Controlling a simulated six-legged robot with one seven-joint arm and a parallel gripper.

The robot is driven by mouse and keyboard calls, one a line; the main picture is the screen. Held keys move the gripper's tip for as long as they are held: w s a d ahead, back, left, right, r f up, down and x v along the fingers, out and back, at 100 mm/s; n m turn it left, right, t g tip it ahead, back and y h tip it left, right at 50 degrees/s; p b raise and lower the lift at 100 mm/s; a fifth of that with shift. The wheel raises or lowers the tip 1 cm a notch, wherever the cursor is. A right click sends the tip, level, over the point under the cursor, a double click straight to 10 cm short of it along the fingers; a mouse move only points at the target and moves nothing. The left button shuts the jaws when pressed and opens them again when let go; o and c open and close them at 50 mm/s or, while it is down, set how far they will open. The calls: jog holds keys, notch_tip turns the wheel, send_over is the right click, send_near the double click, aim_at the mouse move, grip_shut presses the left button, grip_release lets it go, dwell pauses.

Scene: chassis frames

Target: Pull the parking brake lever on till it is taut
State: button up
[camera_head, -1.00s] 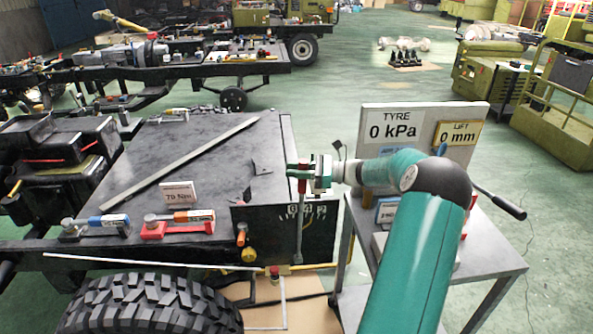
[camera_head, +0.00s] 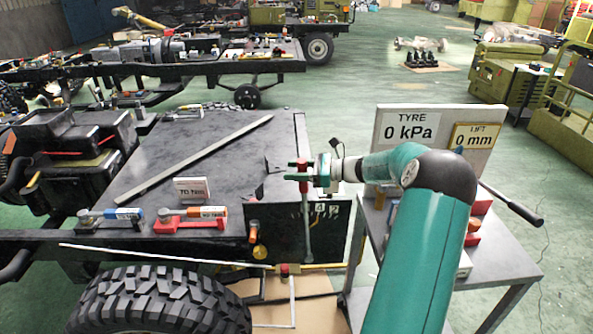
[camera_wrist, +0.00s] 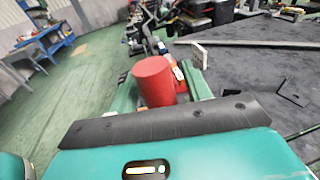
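The parking brake lever is a grey rod (camera_head: 307,230) with a red grip (camera_head: 302,164) at its top, in front of a black panel (camera_head: 275,228) on the chassis corner. It leans slightly left at the top. My gripper (camera_head: 303,176) reaches in from the right, with its fingers closed around the red grip. In the wrist view, the red grip (camera_wrist: 152,80) stands between the two green fingers. The numbered marks (camera_head: 325,209) on the panel are partly covered by the rod. I cannot tell the exact mark or the cable's tension.
A trolley (camera_head: 505,268) with the tyre and lift sign (camera_head: 405,132) stands to the right, close to my arm. Torque wrenches (camera_head: 190,220) lie on the chassis plate (camera_head: 228,165). A tyre (camera_head: 160,302) is below.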

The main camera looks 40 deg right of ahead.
jog(key=v, duration=1.4)
jog(key=shift+f, duration=0.1)
jog(key=shift+c, duration=0.2)
